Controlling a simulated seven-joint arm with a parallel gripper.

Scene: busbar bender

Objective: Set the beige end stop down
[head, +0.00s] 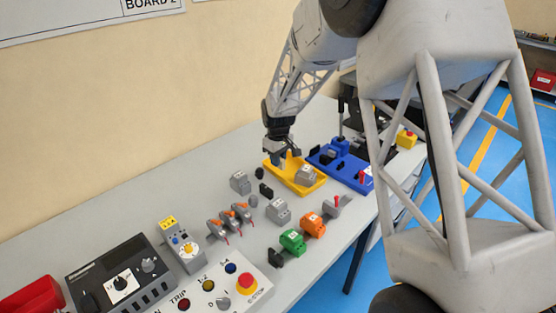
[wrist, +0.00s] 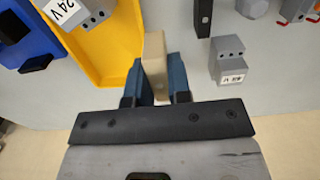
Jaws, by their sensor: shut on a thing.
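The beige end stop (wrist: 154,62) is between the two blue fingers of my gripper (wrist: 156,82) in the wrist view, and the fingers are shut on it. Its far end sticks out past the fingertips. The yellow tray (wrist: 98,62) lies just left of it there, and the end stop's tip is close to the tray's edge. In the head view my gripper (head: 283,160) is at the back left end of the yellow tray (head: 318,186). The end stop is hard to make out in that view. I cannot tell its height above the table.
A grey 24 V module (wrist: 88,12) sits in the tray. A blue fixture (head: 352,171) is right of the tray. A grey module (wrist: 228,60) and a black piece (wrist: 203,18) stand nearby. Several green, orange and grey parts fill the table's middle. A control panel (head: 235,300) is in front.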

